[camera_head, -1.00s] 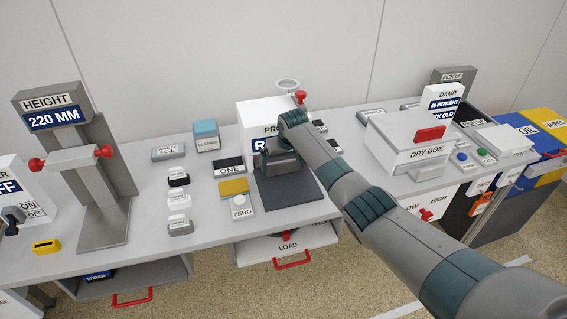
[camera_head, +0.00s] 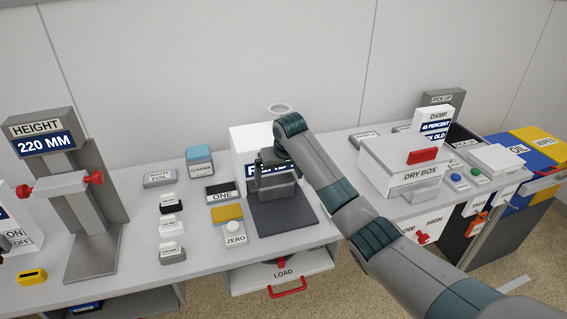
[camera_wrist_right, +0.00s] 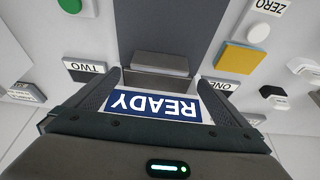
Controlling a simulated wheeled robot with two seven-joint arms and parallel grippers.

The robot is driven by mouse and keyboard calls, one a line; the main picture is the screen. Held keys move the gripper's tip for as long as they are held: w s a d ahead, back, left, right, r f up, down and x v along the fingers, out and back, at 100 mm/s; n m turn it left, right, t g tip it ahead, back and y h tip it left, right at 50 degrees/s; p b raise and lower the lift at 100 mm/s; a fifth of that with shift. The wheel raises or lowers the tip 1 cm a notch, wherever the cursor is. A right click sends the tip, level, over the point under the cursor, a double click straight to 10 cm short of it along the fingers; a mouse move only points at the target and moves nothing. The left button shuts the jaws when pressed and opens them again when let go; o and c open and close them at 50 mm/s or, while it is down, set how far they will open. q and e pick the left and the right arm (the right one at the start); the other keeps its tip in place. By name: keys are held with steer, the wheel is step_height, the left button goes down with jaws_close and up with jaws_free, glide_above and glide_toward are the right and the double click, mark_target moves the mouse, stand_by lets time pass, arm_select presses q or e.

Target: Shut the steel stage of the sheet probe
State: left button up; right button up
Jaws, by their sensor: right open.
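The sheet probe is a white box (camera_head: 246,140) on the bench, with a blue display that reads READY in the right wrist view (camera_wrist_right: 155,104). A dark grey steel plate (camera_head: 285,214) lies flat in front of it. A raised grey block (camera_wrist_right: 160,63) crosses the plate's near-box end in the wrist view; I cannot tell how far the stage stands out. My right gripper (camera_head: 272,188) is over the box end of the plate, pointing down. In the wrist view its fingers (camera_wrist_right: 160,78) are apart and empty, either side of the block. Contact is unclear. My left gripper is out of view.
Labelled blocks ONE (camera_head: 222,193) and ZERO (camera_head: 235,236), and a yellow block (camera_head: 227,213), stand left of the plate. A dry box (camera_head: 405,165) stands to the right. The LOAD drawer (camera_head: 283,275) is below the bench front.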

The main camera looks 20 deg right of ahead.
steer(key=b+v, duration=0.2)
steer(key=v, duration=0.7)
steer(key=shift+r, duration=0.2)
steer(key=shift+s, duration=0.15)
